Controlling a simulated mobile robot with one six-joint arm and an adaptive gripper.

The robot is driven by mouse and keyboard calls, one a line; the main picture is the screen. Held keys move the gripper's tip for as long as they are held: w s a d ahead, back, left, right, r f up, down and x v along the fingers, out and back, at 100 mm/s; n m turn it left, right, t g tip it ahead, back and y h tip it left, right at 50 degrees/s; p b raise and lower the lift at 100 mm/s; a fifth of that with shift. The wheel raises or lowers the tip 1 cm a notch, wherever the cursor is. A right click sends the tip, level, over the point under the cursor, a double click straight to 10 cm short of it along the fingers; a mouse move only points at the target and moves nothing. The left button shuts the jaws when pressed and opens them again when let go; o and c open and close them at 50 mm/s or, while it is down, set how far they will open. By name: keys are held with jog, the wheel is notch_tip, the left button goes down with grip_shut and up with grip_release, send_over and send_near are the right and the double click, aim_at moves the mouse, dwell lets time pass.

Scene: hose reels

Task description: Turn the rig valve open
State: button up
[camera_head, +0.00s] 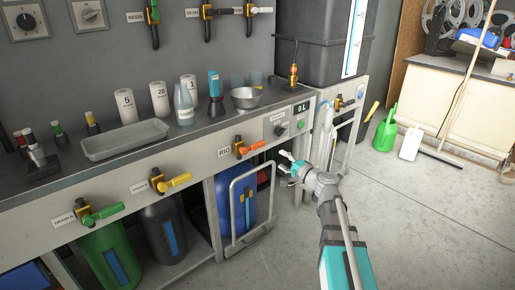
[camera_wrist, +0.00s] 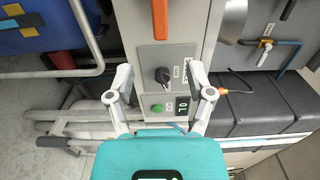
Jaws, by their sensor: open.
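The rig valve (camera_head: 240,148) sits on the front face of the bench beside a RIG label (camera_head: 224,153). It has a brass body and an orange lever handle (camera_head: 256,146) that points right, along the bench front. In the wrist view the orange handle (camera_wrist: 160,18) shows at the top edge; the valve body is out of that view. My gripper (camera_head: 285,162) is to the right of and below the handle, apart from it. In the wrist view my gripper (camera_wrist: 161,75) has its fingers spread and empty, with a panel with a black knob (camera_wrist: 163,75) seen between them.
The panel holds a green button (camera_wrist: 157,107) and a display (camera_head: 302,107) reading 0 L. A blue drum (camera_head: 238,200) stands behind a metal rail below the rig valve. Floor (camera_head: 420,225) on the right is open.

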aim_at(259, 146)
jog(key=x, duration=1.3)
jog(key=shift+w+a, duration=0.25)
jog(key=shift+w, duration=0.1)
grip_shut()
